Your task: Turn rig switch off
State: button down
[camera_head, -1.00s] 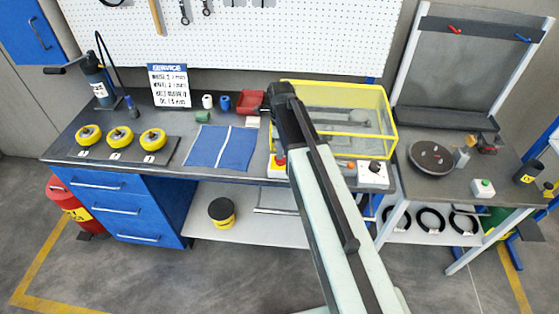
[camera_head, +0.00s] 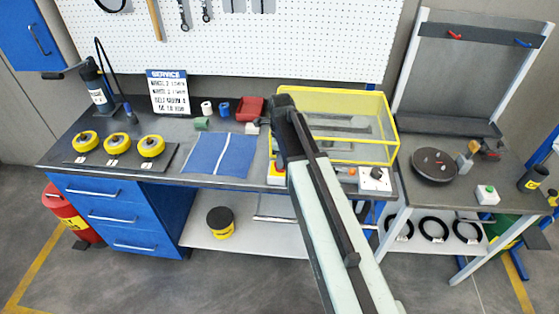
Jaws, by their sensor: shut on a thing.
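A white switch box with a black knob (camera_head: 375,173) sits at the front right of the workbench, below a yellow-framed clear enclosure (camera_head: 335,91). An orange button (camera_head: 352,171) is just left of it. A yellow box with a red button (camera_head: 277,168) is further left at the bench edge. My arm rises from the lower right. My gripper (camera_head: 279,150) is at its far dark end, close to the yellow box in the picture. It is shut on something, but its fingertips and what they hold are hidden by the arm. I cannot tell whether it touches the box.
A blue mat (camera_head: 218,154) and yellow wheels (camera_head: 118,143) lie left on the bench. The right table (camera_head: 455,200) holds a dark disc (camera_head: 434,166) and a green-button box (camera_head: 487,194). A black-and-yellow tin (camera_head: 220,222) stands on the lower shelf.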

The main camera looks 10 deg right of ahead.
jog(key=n, duration=0.4)
jog(key=shift+w, duration=0.1)
jog(key=n, duration=0.9)
jog(key=shift+n, duration=2.2)
jog(key=c, duration=1.5)
grip_release()
jog(key=shift+o, duration=0.2)
